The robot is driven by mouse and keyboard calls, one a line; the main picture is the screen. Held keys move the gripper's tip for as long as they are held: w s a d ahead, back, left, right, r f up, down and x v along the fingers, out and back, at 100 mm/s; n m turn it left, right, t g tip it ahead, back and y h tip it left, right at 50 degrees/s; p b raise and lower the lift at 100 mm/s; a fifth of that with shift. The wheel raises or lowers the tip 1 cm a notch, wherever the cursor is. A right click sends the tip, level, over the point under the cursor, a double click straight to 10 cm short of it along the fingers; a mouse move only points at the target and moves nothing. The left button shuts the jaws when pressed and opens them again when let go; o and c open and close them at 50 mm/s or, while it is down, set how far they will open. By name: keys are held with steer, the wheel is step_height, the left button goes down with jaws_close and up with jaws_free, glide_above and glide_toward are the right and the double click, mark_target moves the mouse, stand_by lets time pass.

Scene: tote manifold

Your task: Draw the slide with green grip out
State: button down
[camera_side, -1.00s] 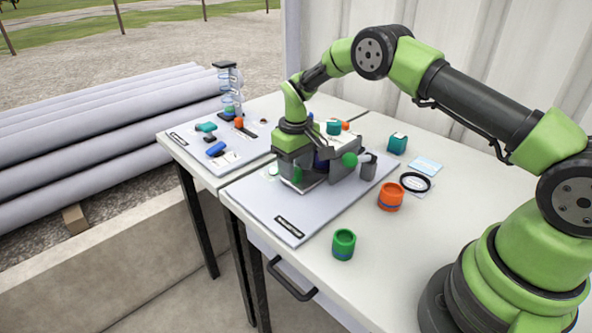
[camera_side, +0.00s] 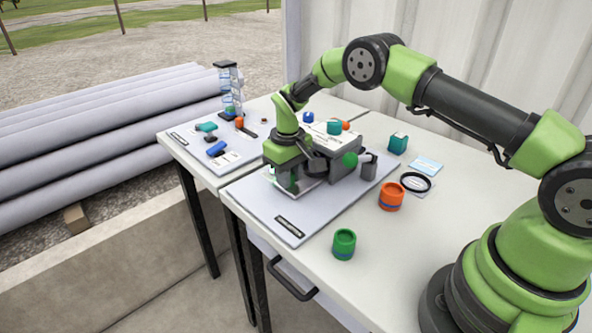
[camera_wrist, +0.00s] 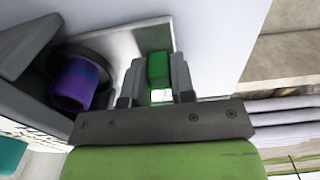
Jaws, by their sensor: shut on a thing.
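The green grip (camera_wrist: 158,66) is between the two grey fingers of my gripper (camera_wrist: 157,80) in the wrist view. My gripper is shut on it. In the side view, my gripper (camera_side: 291,180) points down at the left front end of the grey housing (camera_side: 345,165), and its fingers partly hide the green grip. A flat silvery slide plate (camera_wrist: 118,48) shows beside the grip in the wrist view. It lies low between the housing and the grip; how far it reaches inside is hidden.
A purple cylinder (camera_wrist: 74,88) sits in a dark round recess beside my gripper. A green ball (camera_side: 350,160) is at the housing's front. The grey board (camera_side: 262,212) is clear at left.

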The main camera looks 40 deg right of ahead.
steer(key=a, duration=0.9)
steer(key=shift+a, duration=0.15)
steer(key=c, duration=1)
jaws_free()
steer(key=shift+o, duration=0.2)
steer(key=shift+r, duration=0.1)
step_height(320, 180, up, 10)
